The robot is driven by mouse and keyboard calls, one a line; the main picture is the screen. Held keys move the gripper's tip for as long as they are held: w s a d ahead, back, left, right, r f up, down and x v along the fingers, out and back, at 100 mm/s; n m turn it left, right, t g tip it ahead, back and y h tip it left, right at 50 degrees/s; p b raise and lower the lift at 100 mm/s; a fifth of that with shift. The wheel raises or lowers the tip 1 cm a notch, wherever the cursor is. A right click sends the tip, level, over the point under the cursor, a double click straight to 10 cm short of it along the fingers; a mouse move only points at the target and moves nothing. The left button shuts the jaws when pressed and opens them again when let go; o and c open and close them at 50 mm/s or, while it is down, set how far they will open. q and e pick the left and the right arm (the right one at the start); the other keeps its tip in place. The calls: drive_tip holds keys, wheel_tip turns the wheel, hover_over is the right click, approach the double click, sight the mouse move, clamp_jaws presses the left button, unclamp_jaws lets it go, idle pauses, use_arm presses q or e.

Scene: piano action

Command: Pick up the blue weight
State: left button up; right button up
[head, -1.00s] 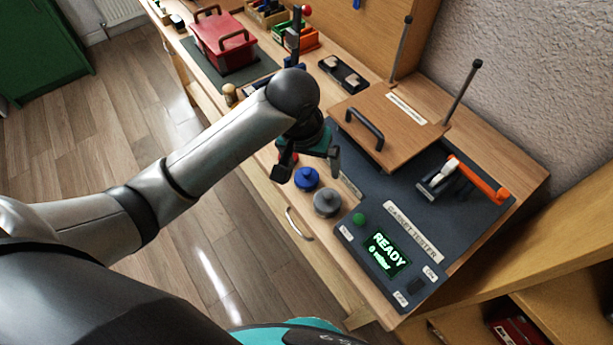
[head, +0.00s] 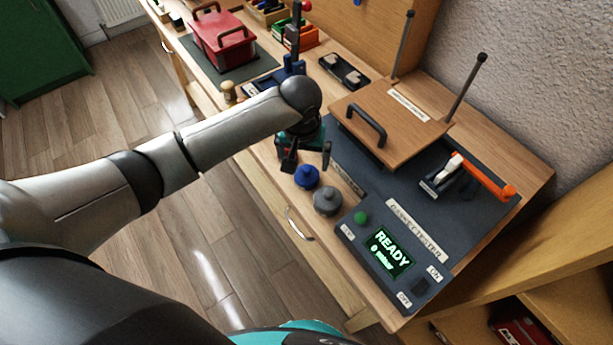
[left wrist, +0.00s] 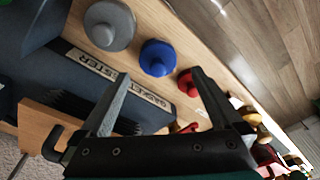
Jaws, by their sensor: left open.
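The blue weight (head: 306,177) stands upright on the bench near its front edge, just left of the grey weight (head: 327,202) in the head view. In the left wrist view the blue weight (left wrist: 158,58) lies beyond the fingertips, with the grey weight (left wrist: 109,25) on its left and a red weight (left wrist: 187,83) on its right. My left gripper (head: 307,163) is open and empty, close to the blue weight on its far side in the head view. In the left wrist view my left gripper (left wrist: 160,75) has nothing between its fingers. My right gripper is not in view.
The gasket tester (head: 437,217) with a lit READY screen (head: 388,252) fills the right of the bench. Its wooden lid (head: 388,119) with a black handle stands close to my gripper. A red toolbox (head: 223,43) sits farther back.

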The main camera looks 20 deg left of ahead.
sight(306, 167)
use_arm(q)
drive_tip(key=shift+w+d+f+b, duration=0.1)
drive_tip(key=shift+w+f+b, duration=0.15)
drive_tip(key=shift+f, duration=0.6)
drive_tip(key=shift+w+a+f+b, duration=0.1)
drive_tip(key=shift+f+b, duration=0.15)
drive_tip(key=shift+f, duration=0.6)
drive_tip(key=shift+w+d+f+b, duration=0.1)
drive_tip(key=shift+w+f+b, duration=0.15)
drive_tip(key=shift+f, duration=0.6)
drive_tip(key=shift+c, duration=0.4)
clamp_jaws()
drive_tip(key=shift+r, duration=0.1)
